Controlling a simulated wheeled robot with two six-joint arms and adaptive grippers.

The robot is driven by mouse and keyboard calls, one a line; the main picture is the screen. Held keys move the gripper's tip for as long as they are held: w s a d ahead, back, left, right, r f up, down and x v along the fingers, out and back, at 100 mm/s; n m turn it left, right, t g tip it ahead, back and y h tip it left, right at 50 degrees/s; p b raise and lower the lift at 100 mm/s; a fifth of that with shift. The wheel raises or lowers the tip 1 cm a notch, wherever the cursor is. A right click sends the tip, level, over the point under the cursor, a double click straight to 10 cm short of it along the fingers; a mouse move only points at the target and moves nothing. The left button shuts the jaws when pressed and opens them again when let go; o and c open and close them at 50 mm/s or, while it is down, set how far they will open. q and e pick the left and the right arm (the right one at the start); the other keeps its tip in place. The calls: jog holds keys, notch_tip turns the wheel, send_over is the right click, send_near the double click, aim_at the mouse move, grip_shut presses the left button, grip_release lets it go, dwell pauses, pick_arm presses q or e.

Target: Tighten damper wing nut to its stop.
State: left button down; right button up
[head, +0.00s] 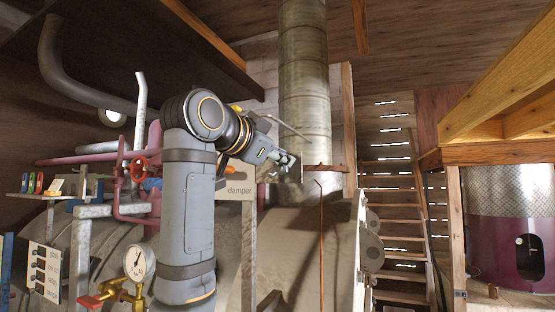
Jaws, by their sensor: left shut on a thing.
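My left gripper (288,166) is shut at the left side of the tall metal flue pipe (304,90), just above the masonry. The damper wing nut is between its fingers, but it is too small and covered to make out its shape or angle. A rusty damper bar (327,168) crosses the pipe just right of the fingertips. My right gripper is not in view.
A pressure gauge (139,262) and brass fittings with red handles stand at lower left. Pink pipes and a red valve wheel (138,169) lie behind my arm. A thin rusty rod (321,245) hangs below the bar. Wooden stairs (400,235) and a purple vat (512,230) are at right.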

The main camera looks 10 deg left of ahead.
pick_arm(q)
jog(key=m+b, duration=0.1)
jog(key=m, duration=0.1)
jog(key=d+f+m+y+b, duration=0.1)
jog(key=m, duration=0.1)
jog(key=shift+f+m, duration=0.15)
jog(key=shift+m, duration=0.25)
jog(key=m+b, duration=0.1)
jog(key=m, duration=0.1)
jog(key=f+m+y+b, duration=0.1)
jog(key=m, duration=0.1)
jog(key=shift+s+d+y+b, duration=0.1)
jog(key=shift+d+y+b, duration=0.05)
jog(key=shift+y+b, duration=0.15)
jog(key=shift+m, duration=0.3)
jog(key=c, duration=1.3)
grip_release()
jog(key=shift+r, duration=0.1)
jog(key=v, duration=0.7)
jog(key=shift+s, duration=0.25)
jog(key=shift+w, duration=0.15)
